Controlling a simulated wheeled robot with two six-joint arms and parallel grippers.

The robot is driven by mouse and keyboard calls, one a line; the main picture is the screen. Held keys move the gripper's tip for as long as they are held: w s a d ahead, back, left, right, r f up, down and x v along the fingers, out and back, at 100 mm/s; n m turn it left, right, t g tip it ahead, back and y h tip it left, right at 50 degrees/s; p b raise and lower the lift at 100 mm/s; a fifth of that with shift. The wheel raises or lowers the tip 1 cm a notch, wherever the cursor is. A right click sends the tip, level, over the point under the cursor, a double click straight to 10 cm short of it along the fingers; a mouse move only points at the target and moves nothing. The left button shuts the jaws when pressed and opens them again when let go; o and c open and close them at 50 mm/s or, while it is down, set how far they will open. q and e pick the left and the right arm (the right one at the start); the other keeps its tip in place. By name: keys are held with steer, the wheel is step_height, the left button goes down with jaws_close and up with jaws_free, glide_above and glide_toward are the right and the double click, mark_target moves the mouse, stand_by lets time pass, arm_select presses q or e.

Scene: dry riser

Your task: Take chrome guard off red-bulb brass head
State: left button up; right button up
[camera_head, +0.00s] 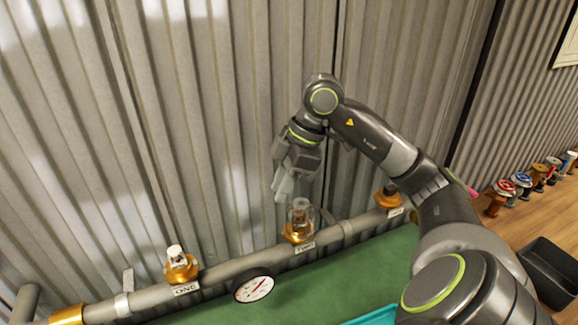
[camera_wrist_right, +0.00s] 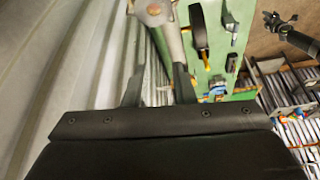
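The middle brass head (camera_head: 299,234), at the plate reading TWO, stands on the grey pipe. A cage-like, see-through guard (camera_head: 301,212) sits around its top, with something reddish-brown inside; the bulb colour is hard to tell. The left brass head (camera_head: 180,268), at plate ONE, has a whitish top. The right brass head (camera_head: 388,198) is partly beside my arm. My right gripper (camera_head: 283,186) hangs above and slightly left of the middle head, apart from it. In the right wrist view its fingers (camera_wrist_right: 158,88) are spread and empty, with a head (camera_wrist_right: 153,10) beyond them at the top edge. My left gripper is not in view.
The pipe (camera_head: 225,270) runs along a green board (camera_head: 330,272) with a round gauge (camera_head: 253,286) in front. A corrugated wall (camera_head: 210,120) stands close behind. Several coloured fittings (camera_head: 523,180) and a black bin (camera_head: 550,270) are at the right.

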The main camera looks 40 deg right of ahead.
steer(key=b+v, duration=0.2)
steer(key=v, duration=0.7)
step_height(320, 180, up, 8)
steer(key=p, duration=0.1)
glide_above(299, 204)
steer(key=s+d, duration=0.2)
steer(key=d, duration=0.1)
steer(key=shift+w+a+f, duration=0.15)
steer(key=shift+w, duration=0.05)
steer(key=shift+w+f, duration=0.1)
